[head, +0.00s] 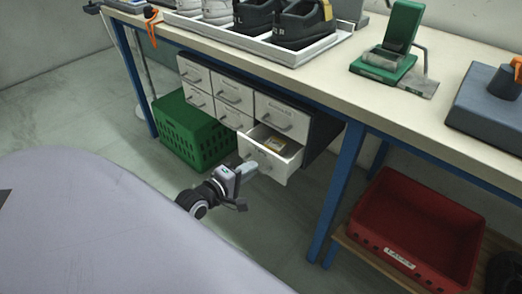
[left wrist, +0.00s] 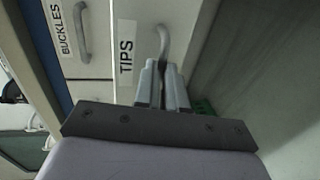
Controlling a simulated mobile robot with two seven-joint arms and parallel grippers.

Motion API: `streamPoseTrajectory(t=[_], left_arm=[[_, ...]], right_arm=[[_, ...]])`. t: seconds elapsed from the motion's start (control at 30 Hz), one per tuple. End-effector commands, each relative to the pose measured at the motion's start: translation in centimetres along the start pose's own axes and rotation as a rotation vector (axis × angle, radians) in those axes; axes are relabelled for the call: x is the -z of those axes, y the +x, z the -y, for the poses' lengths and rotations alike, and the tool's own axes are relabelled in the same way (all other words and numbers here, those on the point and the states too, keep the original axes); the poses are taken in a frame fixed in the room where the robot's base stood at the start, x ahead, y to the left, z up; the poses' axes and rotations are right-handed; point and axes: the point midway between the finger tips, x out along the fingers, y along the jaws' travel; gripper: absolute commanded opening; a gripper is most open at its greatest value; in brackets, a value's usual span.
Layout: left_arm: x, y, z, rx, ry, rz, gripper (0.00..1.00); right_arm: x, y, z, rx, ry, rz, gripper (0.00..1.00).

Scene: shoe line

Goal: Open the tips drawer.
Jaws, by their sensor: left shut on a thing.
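The tips drawer (head: 279,168) is the lower right drawer of the small cabinet under the bench. It stands pulled out, and a small yellowish item (head: 275,144) shows inside it. Its TIPS label (left wrist: 126,46) and curved grey handle (left wrist: 163,40) show in the left wrist view. My left gripper (head: 247,168) is in front of the drawer, shut on its handle; the fingers (left wrist: 162,70) meet the handle's lower end in the left wrist view. The fingers partly hide the handle in the head view. My right gripper is not in view.
Several closed drawers (head: 234,92) surround it, one labelled BUCKLES (left wrist: 62,30). A green crate (head: 190,135) stands left of the cabinet. A blue bench leg (head: 338,190) and a red bin (head: 410,235) are to the right. The floor before the drawer is clear.

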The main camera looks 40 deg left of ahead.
Motion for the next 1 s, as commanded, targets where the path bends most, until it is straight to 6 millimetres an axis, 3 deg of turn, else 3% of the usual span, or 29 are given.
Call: streamPoseTrajectory(t=[0.1,0.4,0.63,1.0], left_arm=[[0.0,-3.1,0.2,0.006,0.001,0.001,0.0],[0.0,-8.3,1.6,0.003,0.001,0.002,0.0],[0.0,-10.1,2.1,-0.001,0.0,0.001,0.0],[0.0,-10.3,2.2,-0.003,0.001,0.001,0.0]], right_arm=[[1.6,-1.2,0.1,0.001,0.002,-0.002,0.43],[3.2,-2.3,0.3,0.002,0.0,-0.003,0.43],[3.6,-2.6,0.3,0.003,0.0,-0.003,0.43],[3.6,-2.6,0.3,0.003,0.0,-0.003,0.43]])
